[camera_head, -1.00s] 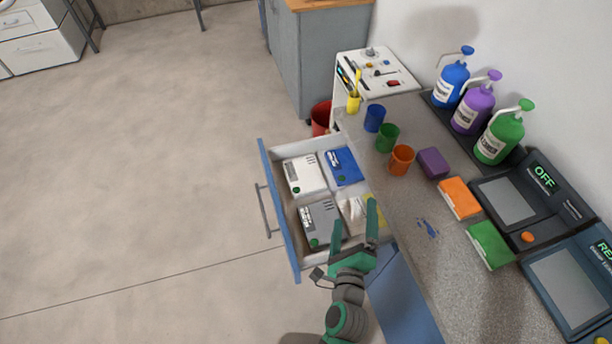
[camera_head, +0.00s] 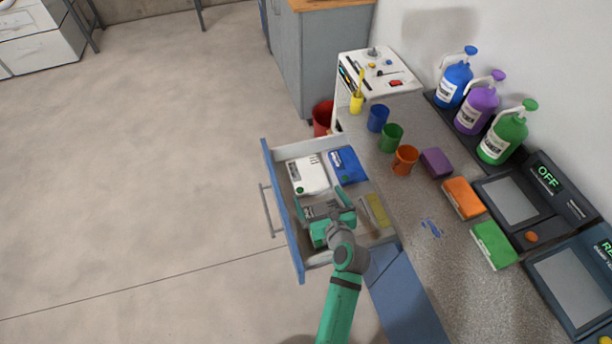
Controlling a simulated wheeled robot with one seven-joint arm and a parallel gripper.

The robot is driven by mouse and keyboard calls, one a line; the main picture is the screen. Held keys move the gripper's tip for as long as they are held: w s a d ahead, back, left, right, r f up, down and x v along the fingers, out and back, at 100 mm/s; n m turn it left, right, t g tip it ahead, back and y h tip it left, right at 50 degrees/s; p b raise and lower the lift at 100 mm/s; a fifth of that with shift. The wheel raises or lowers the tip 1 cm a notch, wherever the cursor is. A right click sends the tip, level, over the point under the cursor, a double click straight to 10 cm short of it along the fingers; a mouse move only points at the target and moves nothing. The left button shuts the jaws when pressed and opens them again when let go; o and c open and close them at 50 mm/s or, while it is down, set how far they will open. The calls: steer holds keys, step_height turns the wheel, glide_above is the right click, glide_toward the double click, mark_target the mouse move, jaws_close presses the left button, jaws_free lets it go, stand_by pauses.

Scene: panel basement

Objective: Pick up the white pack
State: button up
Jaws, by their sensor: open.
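The white pack (camera_head: 308,172) lies in the back left part of the open drawer (camera_head: 269,190), with a dark label and a green dot on its top. My gripper (camera_head: 320,197) is open and empty, reaching into or over the drawer just in front of the white pack. Its two green fingers point towards the pack; I cannot tell if either touches it. The grey pack (camera_head: 319,211) is partly hidden under my gripper.
The counter (camera_head: 405,225) at the right holds cups, coloured blocks, bottles and devices. A red bin (camera_head: 322,117) stands behind the drawer.

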mark_target(311, 183)
steer(key=shift+x, duration=3.4)
steer(key=shift+r, duration=0.1)
steer(key=shift+r, duration=0.1)
steer(key=c, duration=1)
